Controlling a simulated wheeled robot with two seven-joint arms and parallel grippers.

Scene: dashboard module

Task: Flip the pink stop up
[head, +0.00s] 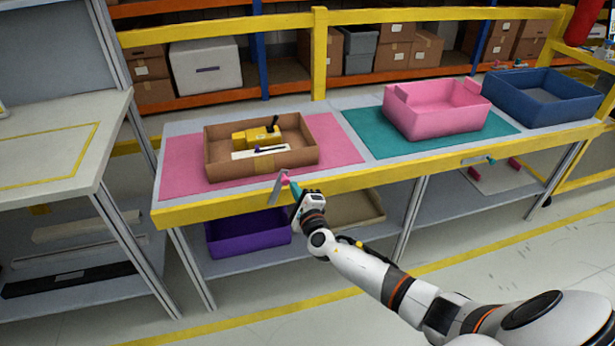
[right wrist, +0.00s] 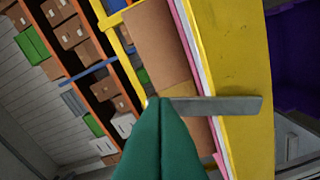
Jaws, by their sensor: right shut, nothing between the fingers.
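The pink stop (head: 278,188) is at the yellow front rail, below the cardboard tray. It is a thin grey bar with a small pink part near its upper end. In the head view the bar slants steeply across the rail rather than lying along it. My right gripper (head: 291,184) is shut and empty, its teal fingertips close beside the stop. In the right wrist view the teal fingers (right wrist: 155,108) overlap one end of the grey bar (right wrist: 225,105); I cannot tell if they touch. The pink part is hidden there. My left gripper is not in view.
The cardboard tray (head: 222,176) with a yellow part stands on a pink mat (head: 180,181). Right of it are a pink bin (head: 437,119) on a teal mat and a blue bin (head: 540,108). A similar stop with a teal part (head: 478,161) lies along the rail.

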